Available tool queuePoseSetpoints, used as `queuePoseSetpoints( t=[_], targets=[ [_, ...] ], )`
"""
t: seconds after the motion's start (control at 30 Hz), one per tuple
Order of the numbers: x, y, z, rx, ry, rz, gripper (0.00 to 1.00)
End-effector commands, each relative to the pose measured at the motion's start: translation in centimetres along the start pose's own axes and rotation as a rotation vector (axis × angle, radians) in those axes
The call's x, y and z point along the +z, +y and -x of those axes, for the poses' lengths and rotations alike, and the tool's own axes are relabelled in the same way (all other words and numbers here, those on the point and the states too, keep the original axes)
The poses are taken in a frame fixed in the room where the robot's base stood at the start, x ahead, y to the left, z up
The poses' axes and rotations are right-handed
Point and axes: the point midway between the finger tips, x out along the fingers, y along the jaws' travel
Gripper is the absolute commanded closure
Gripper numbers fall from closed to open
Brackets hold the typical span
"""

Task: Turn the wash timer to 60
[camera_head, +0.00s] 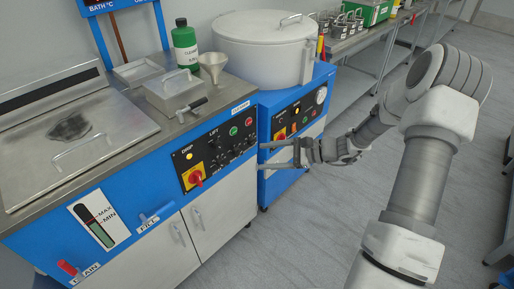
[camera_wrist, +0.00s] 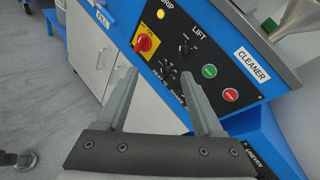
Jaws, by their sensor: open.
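The washer's black control panel (camera_head: 216,153) is on the blue front of the left machine. It shows in the wrist view (camera_wrist: 222,70) with a red-and-yellow switch, a LIFT knob, green and red buttons and small dark dials (camera_wrist: 172,73). The lower lettering is too small to read surely, so I cannot tell which dial is the wash timer. My gripper (camera_head: 262,156) is open and empty, its fingers pointing at the panel from the right. In the wrist view my gripper (camera_wrist: 158,74) stands apart from the panel; its right finger hides part of the lower dial row.
A second blue machine with a white drum (camera_head: 262,50) stands to the right, its own panel (camera_head: 298,114) close behind my gripper. A green bottle (camera_head: 185,45) and a funnel (camera_head: 212,66) stand on the washer top. The floor in front is clear.

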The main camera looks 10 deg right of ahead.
Motion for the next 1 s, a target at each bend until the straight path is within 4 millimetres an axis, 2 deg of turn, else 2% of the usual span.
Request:
queuePoseSetpoints(
  t=[0.03, 0.2, 0.3, 0.43, 0.57, 0.73, 0.87, 1.0],
  targets=[
    [-2.4, -0.1, -0.2, -0.06, -0.027, -0.066, 0.31],
    [-8.5, -1.2, 0.1, -0.273, -0.113, -0.266, 0.31],
    [-11.9, -1.7, 0.5, -0.39, -0.158, -0.368, 0.31],
    [-15.2, -2.0, 1.2, -0.508, -0.199, -0.465, 0.31],
    [-16.9, -2.1, 1.7, -0.57, -0.219, -0.515, 0.31],
    [-17.2, -2.6, 1.1, -0.586, -0.225, -0.526, 0.31],
    [-17.1, -3.7, -0.6, -0.583, -0.226, -0.526, 0.31],
    [-16.9, -5.4, -3.1, -0.581, -0.226, -0.525, 0.31]
  ],
)
